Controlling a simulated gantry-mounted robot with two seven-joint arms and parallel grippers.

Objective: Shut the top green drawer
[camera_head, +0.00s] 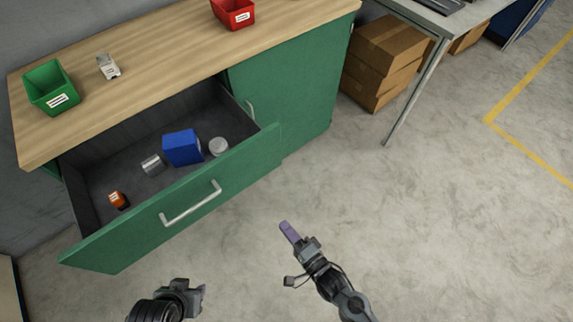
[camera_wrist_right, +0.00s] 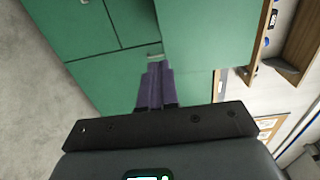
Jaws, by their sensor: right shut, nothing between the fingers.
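The top green drawer (camera_head: 245,160) is pulled well out from the workbench in the head view, with its silver bar handle (camera_head: 190,204) on the front panel. Inside lie a blue box (camera_head: 182,147), a metal can (camera_head: 152,164), a pale round item (camera_head: 218,146) and a small orange item (camera_head: 118,200). My right gripper (camera_head: 289,232) is in front of and to the right of the drawer front, apart from it. Its purple fingers are shut and empty, also in the right wrist view (camera_wrist_right: 155,85). My left gripper (camera_head: 200,294) is below the drawer; its finger opening is unclear.
The wooden benchtop (camera_head: 160,85) carries a green bin (camera_head: 50,88), a red bin (camera_head: 232,13) and a small pale item (camera_head: 108,67). A green cabinet door (camera_head: 290,90) is right of the drawer. Cardboard boxes (camera_head: 380,60) stand beyond it.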

